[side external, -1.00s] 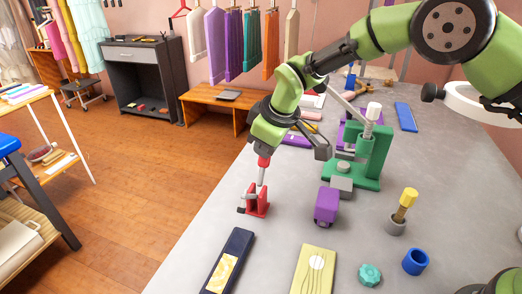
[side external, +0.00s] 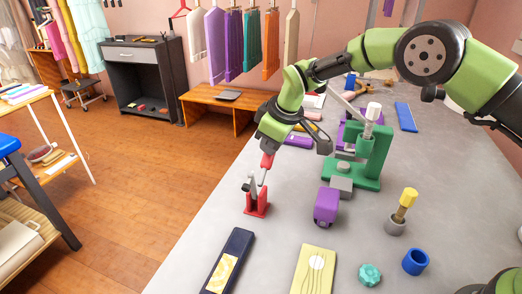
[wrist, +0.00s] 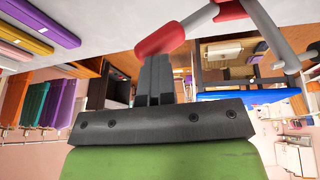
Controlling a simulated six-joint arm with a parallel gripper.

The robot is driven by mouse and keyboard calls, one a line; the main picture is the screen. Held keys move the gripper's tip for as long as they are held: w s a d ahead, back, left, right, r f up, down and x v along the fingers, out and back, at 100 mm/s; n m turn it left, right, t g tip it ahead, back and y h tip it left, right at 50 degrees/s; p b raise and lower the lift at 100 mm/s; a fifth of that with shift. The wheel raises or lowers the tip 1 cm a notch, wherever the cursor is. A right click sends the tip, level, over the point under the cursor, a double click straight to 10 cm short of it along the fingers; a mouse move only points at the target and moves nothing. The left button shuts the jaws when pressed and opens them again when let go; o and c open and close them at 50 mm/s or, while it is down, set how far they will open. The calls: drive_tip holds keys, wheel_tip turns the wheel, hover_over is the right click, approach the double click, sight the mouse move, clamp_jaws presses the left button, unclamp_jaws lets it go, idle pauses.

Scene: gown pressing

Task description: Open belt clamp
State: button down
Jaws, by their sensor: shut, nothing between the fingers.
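The belt clamp (side external: 256,205) is a small red toggle clamp with grey metal parts, standing on the grey table near its left edge. Its lever stands up and leans right, with a red grip (side external: 267,160) on top. Its grey clamp arm (side external: 249,182) points upward at the left. My gripper (side external: 269,149) is just above the red grip. In the wrist view my shut fingers (wrist: 155,62) end at the red grip (wrist: 163,37), touching or very nearly touching it, with nothing between them. The clamp's grey arm (wrist: 272,32) shows at upper right there.
A purple block (side external: 326,206) and a green press (side external: 370,155) stand right of the clamp.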

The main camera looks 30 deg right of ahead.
sight(266, 172)
drive_tip(key=shift+d+f, duration=0.15)
drive_tip(key=shift+s+a+f, duration=0.1)
drive_tip(key=shift+s+a, duration=0.45)
drive_tip(key=shift+s+a+r, duration=0.1)
drive_tip(key=shift+a+r, duration=0.05)
drive_tip(key=shift+r, duration=0.2)
drive_tip(key=shift+s+a+r, duration=0.25)
drive_tip(key=shift+r, duration=0.4)
drive_tip(key=shift+s+a+r, duration=0.25)
drive_tip(key=shift+r, duration=0.35)
drive_tip(key=s+d+r, duration=0.1)
drive_tip(key=d+r, duration=0.3)
drive_tip(key=r, duration=0.5)
drive_tip(key=shift+r, duration=0.25)
